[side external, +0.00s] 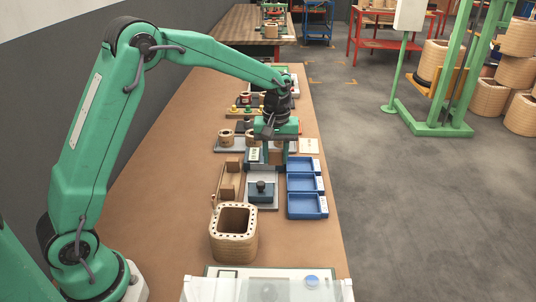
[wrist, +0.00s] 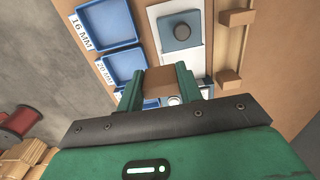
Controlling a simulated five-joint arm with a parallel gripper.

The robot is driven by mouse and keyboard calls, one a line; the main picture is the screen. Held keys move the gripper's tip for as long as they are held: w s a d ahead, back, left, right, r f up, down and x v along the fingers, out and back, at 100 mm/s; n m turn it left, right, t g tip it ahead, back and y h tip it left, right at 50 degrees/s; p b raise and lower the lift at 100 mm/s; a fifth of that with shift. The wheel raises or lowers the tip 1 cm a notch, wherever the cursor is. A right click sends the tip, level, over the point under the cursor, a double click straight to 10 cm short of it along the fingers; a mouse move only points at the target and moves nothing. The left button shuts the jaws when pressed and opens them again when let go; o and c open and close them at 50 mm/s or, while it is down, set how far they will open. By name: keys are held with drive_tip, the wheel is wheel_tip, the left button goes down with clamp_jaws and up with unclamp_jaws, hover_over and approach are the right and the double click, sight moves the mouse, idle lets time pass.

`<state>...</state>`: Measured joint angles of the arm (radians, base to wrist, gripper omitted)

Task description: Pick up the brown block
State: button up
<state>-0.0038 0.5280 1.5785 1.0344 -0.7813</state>
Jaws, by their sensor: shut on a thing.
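The brown block (wrist: 158,86) sits between the two green fingers of my gripper (wrist: 160,83) in the wrist view, which are shut on it. In the side view my gripper (side external: 275,157) is over the bench, just behind the blue trays and the white plate. The block is mostly hidden by the fingers there, and I cannot tell whether it is clear of the surface.
Blue trays (side external: 305,184) stand at the bench's right edge. A white plate (side external: 261,205) bears a teal block with a knob (side external: 261,190). Left of it is a brown wooden stand (side external: 229,180). The bench's left side (side external: 165,190) is clear.

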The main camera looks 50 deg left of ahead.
drive_tip(key=shift+s+d+r, duration=0.2)
drive_tip(key=shift+d+r, duration=0.1)
drive_tip(key=shift+d, duration=0.15)
drive_tip(key=shift+s+d+r, duration=0.15)
drive_tip(key=shift+d+r, duration=0.1)
drive_tip(key=shift+d, duration=0.2)
drive_tip(key=s+d, duration=0.3)
drive_tip(key=d, duration=0.6)
drive_tip(key=s+d, duration=0.3)
drive_tip(key=d, duration=0.5)
hover_over(303, 209)
wheel_tip(303, 209, down, 8)
drive_tip(key=shift+w+r, duration=0.1)
drive_tip(key=shift+r, duration=0.15)
drive_tip(key=shift+f, duration=2)
drive_tip(key=shift+f, duration=0.1)
